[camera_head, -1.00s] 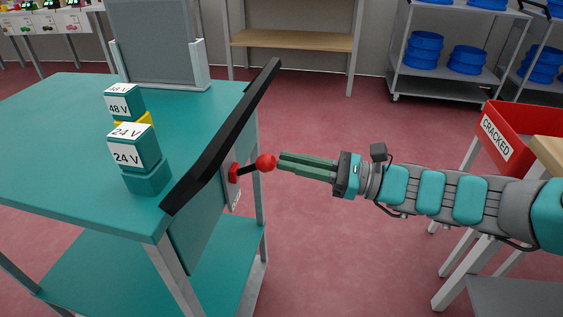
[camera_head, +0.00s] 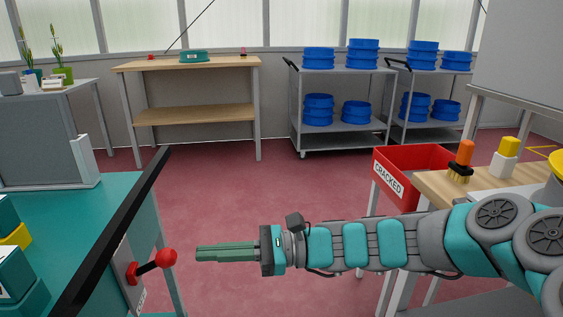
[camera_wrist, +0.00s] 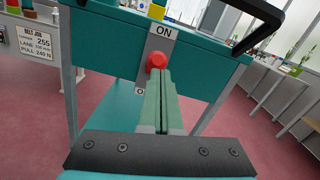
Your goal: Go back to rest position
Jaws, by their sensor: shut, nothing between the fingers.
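My gripper (camera_head: 198,253) has green fingers pressed together and holds nothing. In the head view it points left, its tips a short gap to the right of a red ball knob (camera_head: 166,258). The knob sits on a black lever on a plate at the side of the teal bench (camera_head: 85,205). In the wrist view my shut fingers (camera_wrist: 160,75) point at the red knob (camera_wrist: 156,61), which lies just past the tips under an "ON" label (camera_wrist: 162,31). I cannot tell from that view how wide the gap is.
A black rail (camera_head: 125,230) runs along the bench edge. A red "CRACKED" bin (camera_head: 385,179) and a wooden-topped table (camera_head: 432,190) stand at the right, close to my arm. Shelf carts with blue containers (camera_head: 318,57) stand at the back. The red floor (camera_head: 265,190) between is clear.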

